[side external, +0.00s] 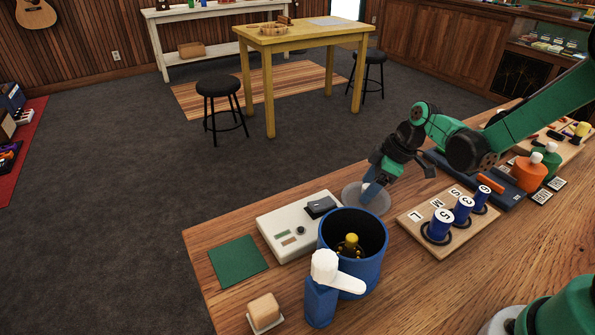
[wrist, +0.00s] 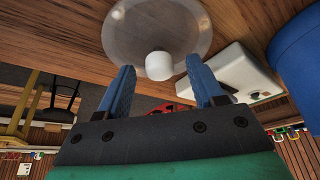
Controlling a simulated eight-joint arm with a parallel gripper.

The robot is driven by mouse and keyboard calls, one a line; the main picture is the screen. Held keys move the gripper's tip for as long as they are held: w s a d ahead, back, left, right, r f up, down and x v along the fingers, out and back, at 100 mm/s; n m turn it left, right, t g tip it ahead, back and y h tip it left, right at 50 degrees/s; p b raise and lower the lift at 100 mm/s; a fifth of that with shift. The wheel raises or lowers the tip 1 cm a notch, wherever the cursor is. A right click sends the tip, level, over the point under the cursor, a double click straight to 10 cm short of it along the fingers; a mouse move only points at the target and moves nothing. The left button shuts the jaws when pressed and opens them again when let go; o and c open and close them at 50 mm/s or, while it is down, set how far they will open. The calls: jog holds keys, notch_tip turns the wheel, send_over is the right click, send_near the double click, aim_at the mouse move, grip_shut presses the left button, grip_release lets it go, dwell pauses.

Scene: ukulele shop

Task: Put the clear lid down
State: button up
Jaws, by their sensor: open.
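The clear lid (side external: 350,195) is a round, see-through disc. It appears to lie flat on the wooden table near its far edge, between the white device and the peg board. In the wrist view the lid (wrist: 185,22) shows its white knob (wrist: 158,66). My gripper (side external: 371,191) is low over the lid, fingers pointing down. In the wrist view my gripper (wrist: 160,64) has its blue fingers spread apart, with the knob in line with the gap between the tips. I see space on both sides of the knob. In the side view the fingers mostly hide the knob.
A blue pot (side external: 329,236) with a yellow item inside stands in front of the lid. A white device (side external: 286,243) is left of it, a peg board (side external: 428,238) with blue cylinders right. A blue pump bottle (side external: 320,304) stands nearer. A green mat (side external: 237,260) lies at left.

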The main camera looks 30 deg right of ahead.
jog(key=v, duration=1.1)
jog(key=s+a+r+m+t+h, duration=0.1)
jog(key=s+a+m+t+h, duration=0.2)
jog(key=s+a+m, duration=0.3)
jog(key=m, duration=0.3)
jog(key=shift+s+r+t, duration=0.25)
jog(key=shift+r+t, duration=0.1)
jog(key=shift+t, duration=0.05)
